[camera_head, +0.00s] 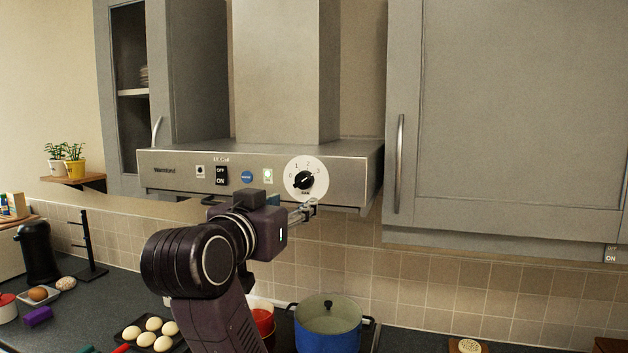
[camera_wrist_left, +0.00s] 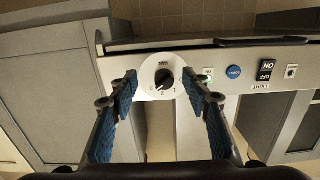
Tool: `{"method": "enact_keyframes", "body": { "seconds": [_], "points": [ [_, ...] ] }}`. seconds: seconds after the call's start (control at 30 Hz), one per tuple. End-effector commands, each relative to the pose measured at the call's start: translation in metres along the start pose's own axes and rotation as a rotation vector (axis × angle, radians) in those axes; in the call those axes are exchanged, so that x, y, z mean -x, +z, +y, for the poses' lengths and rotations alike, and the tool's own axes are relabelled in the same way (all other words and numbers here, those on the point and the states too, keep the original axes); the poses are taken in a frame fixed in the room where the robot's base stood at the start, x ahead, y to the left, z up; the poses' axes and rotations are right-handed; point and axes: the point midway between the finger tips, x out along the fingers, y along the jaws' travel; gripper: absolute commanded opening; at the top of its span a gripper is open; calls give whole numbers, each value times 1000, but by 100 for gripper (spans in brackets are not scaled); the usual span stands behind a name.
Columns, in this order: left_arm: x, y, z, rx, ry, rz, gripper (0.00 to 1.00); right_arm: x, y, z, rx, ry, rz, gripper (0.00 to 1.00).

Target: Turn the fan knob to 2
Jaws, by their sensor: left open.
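The fan knob (camera_head: 304,180) is black and sits on a round white dial with numerals 0 to 3, at the right end of the grey range hood's front panel (camera_head: 215,172). I cannot tell for sure which numeral it points at. In the left wrist view the panel is upside down, and the knob (camera_wrist_left: 163,78) shows between my fingertips. My left gripper (camera_head: 304,211) is open and empty, just below the dial in the head view. In the left wrist view its blue-padded fingers (camera_wrist_left: 160,85) are spread on either side of the knob, with no visible contact. My right gripper is not in view.
A grey cabinet (camera_head: 505,110) hangs to the right. Below are a blue pot (camera_head: 328,332), a red pot (camera_head: 263,322) and a tray of eggs (camera_head: 130,333).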

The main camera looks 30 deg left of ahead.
Motion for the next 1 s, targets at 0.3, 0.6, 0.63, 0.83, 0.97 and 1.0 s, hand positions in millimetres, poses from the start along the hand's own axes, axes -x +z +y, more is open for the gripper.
{"method": "enact_keyframes", "body": {
  "seconds": [0.3,0.6,0.63,0.83,0.97,1.0],
  "points": [
    [4,-27,-8,23,-7,46,44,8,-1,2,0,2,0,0],
    [-41,-29,-8,22,-7,44,44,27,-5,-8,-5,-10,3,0],
    [-45,-30,-8,22,-7,45,44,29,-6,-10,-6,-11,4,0],
    [-60,-28,-9,23,-8,47,44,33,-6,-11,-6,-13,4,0],
    [-62,-28,-9,23,-8,49,44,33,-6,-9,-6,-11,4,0],
    [-62,-28,-9,23,-8,49,44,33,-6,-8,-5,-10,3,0]
  ]
}}
